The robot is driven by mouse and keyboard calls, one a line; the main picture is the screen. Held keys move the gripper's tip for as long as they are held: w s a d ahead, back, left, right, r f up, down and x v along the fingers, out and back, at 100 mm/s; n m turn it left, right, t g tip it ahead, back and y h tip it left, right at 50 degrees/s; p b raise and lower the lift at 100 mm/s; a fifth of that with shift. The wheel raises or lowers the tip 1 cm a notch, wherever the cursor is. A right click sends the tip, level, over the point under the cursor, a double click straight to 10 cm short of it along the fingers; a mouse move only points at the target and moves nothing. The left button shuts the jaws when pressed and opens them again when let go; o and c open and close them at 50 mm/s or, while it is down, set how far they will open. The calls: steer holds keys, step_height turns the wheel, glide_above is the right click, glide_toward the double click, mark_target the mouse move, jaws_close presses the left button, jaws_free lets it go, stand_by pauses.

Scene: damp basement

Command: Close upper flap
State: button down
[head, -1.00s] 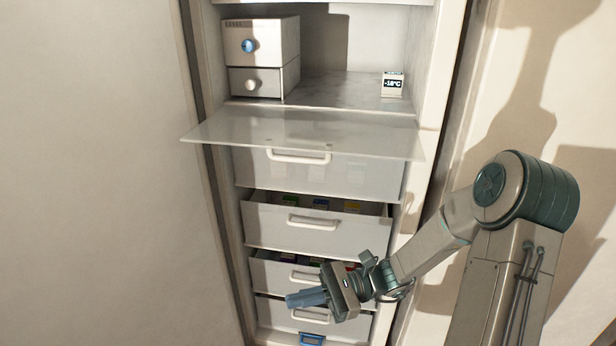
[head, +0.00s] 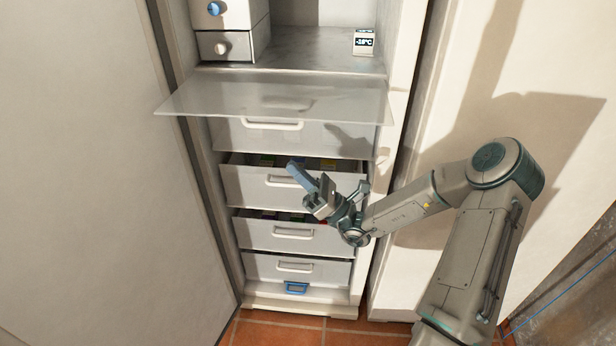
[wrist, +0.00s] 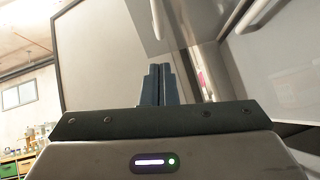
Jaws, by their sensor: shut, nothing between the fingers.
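The upper flap (head: 270,99) is a translucent panel in the head view. It lies folded down, jutting out nearly level from the freezer below the open upper compartment. My gripper (head: 292,168) is shut and empty. In the head view it is below the flap, in front of the drawer with the second handle from the top, its blue-grey fingers pointing up and left. The shut fingers also show in the wrist view (wrist: 158,86). I cannot tell the exact gap between fingers and flap.
Below the flap are several white drawers with handles; the second drawer (head: 270,188) and third drawer (head: 290,238) stand partly out. A small white drawer unit (head: 228,35) and a -18°C display (head: 363,42) are in the upper compartment. A large pale door panel (head: 90,180) stands at left.

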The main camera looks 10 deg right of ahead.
step_height(320, 180, up, 7)
steer(key=w+a+p, duration=0.1)
steer(key=w+a, duration=0.1)
steer(key=shift+a, duration=0.3)
steer(key=shift+w, duration=0.1)
